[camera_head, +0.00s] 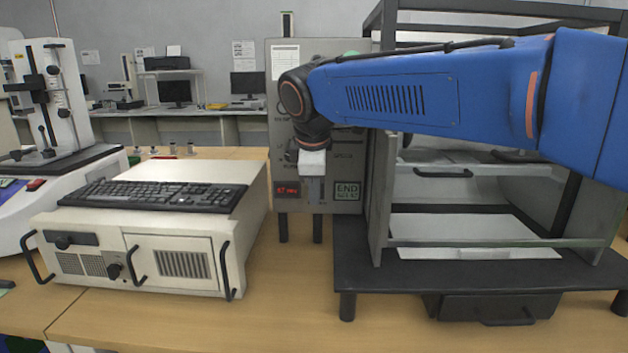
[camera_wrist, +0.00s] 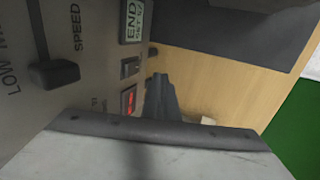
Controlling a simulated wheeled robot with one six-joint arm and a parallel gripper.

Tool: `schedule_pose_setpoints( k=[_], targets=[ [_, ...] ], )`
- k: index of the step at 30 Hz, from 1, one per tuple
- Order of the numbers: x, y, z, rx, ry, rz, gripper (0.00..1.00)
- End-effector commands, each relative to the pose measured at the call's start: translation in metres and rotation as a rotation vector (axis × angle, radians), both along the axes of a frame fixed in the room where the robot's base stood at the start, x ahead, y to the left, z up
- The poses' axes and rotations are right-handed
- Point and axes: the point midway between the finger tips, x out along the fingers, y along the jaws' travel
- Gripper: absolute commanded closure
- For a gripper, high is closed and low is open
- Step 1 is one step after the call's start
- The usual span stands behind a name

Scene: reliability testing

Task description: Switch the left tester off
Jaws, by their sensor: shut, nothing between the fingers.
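A grey tester panel (camera_head: 349,165) stands upright at the middle, with a red lit display (camera_head: 288,190) and a green-framed END display (camera_head: 347,191). In the wrist view the panel appears turned, with a black knob (camera_wrist: 55,73) by the word SPEED, the END display (camera_wrist: 132,20), a small dark switch (camera_wrist: 130,67) and the red display (camera_wrist: 128,100). My gripper (camera_head: 314,200) is shut and empty, in front of the panel between the two displays. Its fingers (camera_wrist: 161,88) show beside the small switch; contact cannot be told. The switch is hidden behind my gripper in the head view.
A black frame with shelves (camera_head: 480,243) stands right of the panel. A beige case (camera_head: 150,255) with a keyboard (camera_head: 150,195) sits left. A white machine with a red switch (camera_head: 36,185) is at far left. Free tabletop (camera_head: 260,315) lies in front.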

Motion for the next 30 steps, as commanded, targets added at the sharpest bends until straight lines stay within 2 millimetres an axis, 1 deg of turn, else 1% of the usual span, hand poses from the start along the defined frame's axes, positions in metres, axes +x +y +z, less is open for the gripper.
schedule_pose_setpoints(
  k=[1,3,9,13,22,25,30],
  targets=[
    [0.009,0.000,0.003,0.001,-0.002,-0.003,1.00],
    [0.017,-0.001,0.004,0.001,-0.002,-0.002,1.00],
    [0.033,-0.001,0.006,0.001,-0.001,-0.002,1.00],
    [0.036,-0.001,0.007,0.001,-0.002,0.000,1.00],
    [0.037,-0.001,0.007,0.001,-0.002,0.000,1.00],
    [0.044,-0.001,0.009,0.002,-0.001,-0.001,1.00],
    [0.043,-0.001,0.008,0.001,0.000,0.000,1.00]
  ],
)
